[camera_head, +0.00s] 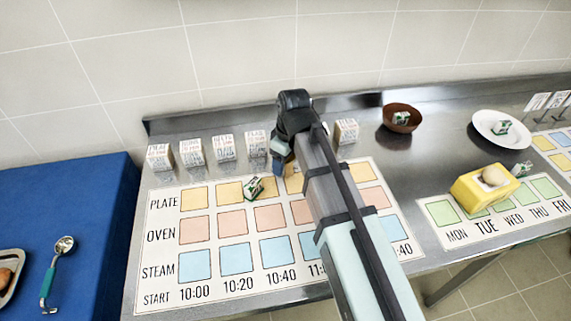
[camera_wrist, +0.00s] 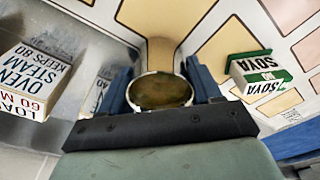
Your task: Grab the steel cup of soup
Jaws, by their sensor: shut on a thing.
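The steel cup of soup (camera_wrist: 162,91) shows in the wrist view as a round rim with brownish-green soup inside. My gripper (camera_wrist: 161,87) has a blue finger on each side of the cup and is shut on it. In the head view my gripper (camera_head: 282,155) is over the back part of the time chart, near the PLATE row. The cup is hidden there behind my gripper and arm. I cannot tell whether the cup's base touches the chart.
A SOYA carton (camera_head: 253,188) lies left of my gripper on the chart (camera_head: 150,292). Lettered blocks (camera_head: 225,147) line the back. A brown bowl (camera_head: 402,117), white plate (camera_head: 481,121) and yellow block (camera_head: 470,196) are right. A ladle (camera_head: 50,275) lies on the blue surface (camera_head: 90,190).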

